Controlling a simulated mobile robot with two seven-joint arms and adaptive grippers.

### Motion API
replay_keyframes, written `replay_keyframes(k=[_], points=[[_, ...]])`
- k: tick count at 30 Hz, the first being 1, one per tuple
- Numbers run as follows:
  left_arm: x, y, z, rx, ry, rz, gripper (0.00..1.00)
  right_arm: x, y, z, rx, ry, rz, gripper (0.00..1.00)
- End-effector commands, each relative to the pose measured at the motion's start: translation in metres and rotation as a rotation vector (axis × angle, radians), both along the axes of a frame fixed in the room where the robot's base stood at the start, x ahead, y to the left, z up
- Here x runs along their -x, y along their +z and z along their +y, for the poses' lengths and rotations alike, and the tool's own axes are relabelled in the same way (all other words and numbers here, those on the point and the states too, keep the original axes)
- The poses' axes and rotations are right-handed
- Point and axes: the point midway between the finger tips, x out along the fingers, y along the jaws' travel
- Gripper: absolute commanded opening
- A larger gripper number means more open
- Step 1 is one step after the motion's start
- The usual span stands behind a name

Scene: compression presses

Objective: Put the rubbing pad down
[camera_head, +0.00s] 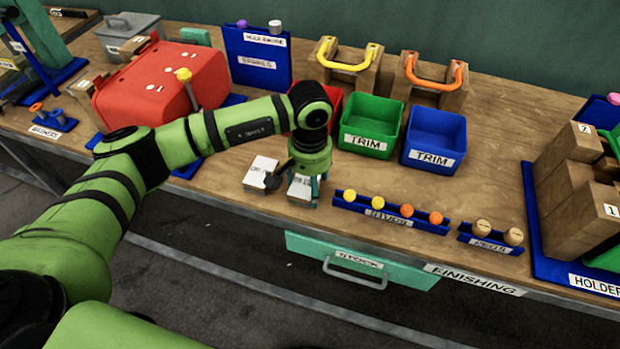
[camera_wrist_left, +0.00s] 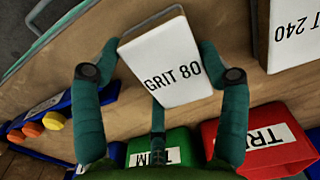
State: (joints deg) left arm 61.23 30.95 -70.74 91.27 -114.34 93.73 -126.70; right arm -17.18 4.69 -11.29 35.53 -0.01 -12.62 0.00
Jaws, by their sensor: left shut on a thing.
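The rubbing pad is a white block marked GRIT 80 (camera_wrist_left: 172,72), and it also shows in the head view (camera_head: 299,190). My left gripper (camera_head: 306,184) points down at the table's front part and is shut on this pad. In the left wrist view, the green fingers of the gripper (camera_wrist_left: 166,66) close around the pad's sides. The pad is at or just above the wooden table; I cannot tell whether it touches. A second white pad marked GRIT 240 (camera_wrist_left: 295,32) lies beside it, apart, also in the head view (camera_head: 261,171). My right gripper is not in view.
Green (camera_head: 367,127) and blue (camera_head: 434,142) TRIM bins stand behind the pads, with a red bin (camera_head: 331,98) partly hidden by my arm. A blue rack (camera_head: 391,215) of yellow and orange knobs is to the right. The table's front edge is close.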

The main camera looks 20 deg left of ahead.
Motion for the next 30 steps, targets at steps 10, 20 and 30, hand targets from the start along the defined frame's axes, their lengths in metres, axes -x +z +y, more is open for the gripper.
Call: replay_keyframes(k=[10,20,30], points=[[0.0,-0.005,0.0,0.0,0.0,-0.001,0.48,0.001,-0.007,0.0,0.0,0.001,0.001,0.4],[0.0,-0.003,0.0,0.0,0.001,0.0,0.98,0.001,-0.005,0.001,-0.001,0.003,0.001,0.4],[-0.002,0.019,0.0,0.001,0.001,-0.006,0.98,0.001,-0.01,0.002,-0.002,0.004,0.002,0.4]])
